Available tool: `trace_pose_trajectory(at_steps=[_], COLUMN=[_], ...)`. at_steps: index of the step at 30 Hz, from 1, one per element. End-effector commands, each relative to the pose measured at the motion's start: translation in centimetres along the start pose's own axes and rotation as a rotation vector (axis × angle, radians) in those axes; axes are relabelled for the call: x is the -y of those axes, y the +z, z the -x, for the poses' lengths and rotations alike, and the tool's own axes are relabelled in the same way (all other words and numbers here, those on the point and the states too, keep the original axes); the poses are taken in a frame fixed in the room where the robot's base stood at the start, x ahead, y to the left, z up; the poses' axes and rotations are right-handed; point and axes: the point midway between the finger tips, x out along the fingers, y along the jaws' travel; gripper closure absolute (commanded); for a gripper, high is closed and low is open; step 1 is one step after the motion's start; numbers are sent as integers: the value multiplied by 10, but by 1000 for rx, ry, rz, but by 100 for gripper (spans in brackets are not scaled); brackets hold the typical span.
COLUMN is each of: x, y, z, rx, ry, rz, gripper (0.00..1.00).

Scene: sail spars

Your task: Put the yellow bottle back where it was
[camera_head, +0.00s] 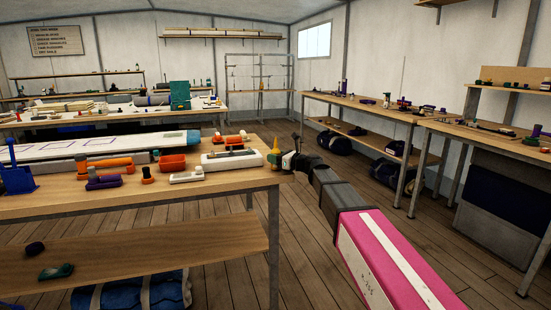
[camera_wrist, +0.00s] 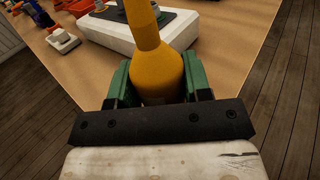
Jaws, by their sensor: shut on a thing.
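The yellow bottle (camera_wrist: 153,50) stands between the two green fingers of my gripper (camera_wrist: 157,85) in the wrist view. Its narrow neck points away toward the top of the picture, and its lower end is partly hidden by the gripper. In the head view the bottle (camera_head: 274,158) shows small and yellow at the right end of the front workbench (camera_head: 200,194), with my gripper (camera_head: 280,160) on it from the right. I cannot tell whether its base touches the bench top.
A white block with a dark inset (camera_head: 231,160) lies just left of the bottle. Orange bins (camera_head: 173,163), a white clamp-like piece (camera_head: 187,176) and a blue holder (camera_head: 15,175) stand farther left. The bench's right edge is close. Bare floor lies right of it.

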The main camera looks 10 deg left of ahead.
Motion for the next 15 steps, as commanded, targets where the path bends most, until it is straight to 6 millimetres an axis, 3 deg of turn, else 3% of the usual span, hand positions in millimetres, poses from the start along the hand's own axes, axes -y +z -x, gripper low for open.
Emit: trace_pose_trajectory(at_steps=[6, 7, 9, 15], x=[0, 0, 0, 0], y=[-2, -3, -2, -2], z=[0, 0, 0, 0], rx=[0, 0, 0, 0], ry=[0, 0, 0, 0], rz=[0, 0, 0, 0], gripper=[81, 52, 30, 30])
